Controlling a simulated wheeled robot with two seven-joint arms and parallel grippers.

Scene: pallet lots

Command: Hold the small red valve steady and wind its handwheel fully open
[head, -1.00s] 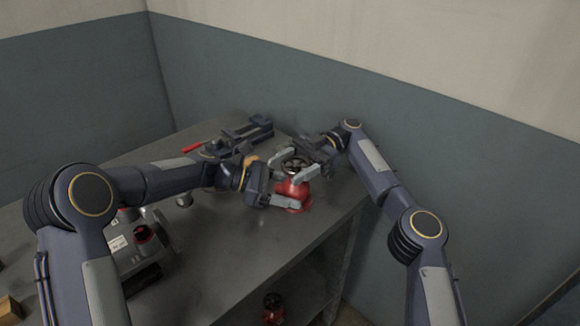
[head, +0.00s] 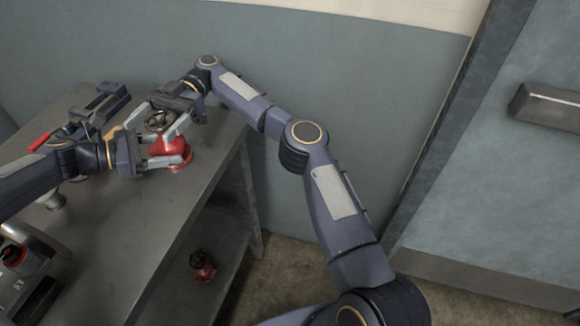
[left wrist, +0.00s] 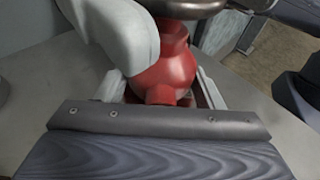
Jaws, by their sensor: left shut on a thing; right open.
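The small red valve (head: 175,152) stands upright on the metal bench near its right end, with a dark handwheel (head: 158,121) on top. My left gripper (head: 160,148) is shut on the valve's body from the left. In the left wrist view the red body (left wrist: 165,70) sits between the gripper's pale fingers, and only the lower edge of the handwheel (left wrist: 188,6) shows. My right gripper (head: 166,118) is open at the handwheel, its fingers around or just beside it; I cannot tell whether they touch it.
Another red valve (head: 202,266) stands on the shelf below the bench (head: 130,225). A dark vise-like tool (head: 100,104) and a red-handled tool (head: 39,142) lie at the back left. A grey machine (head: 22,268) stands at the front left.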

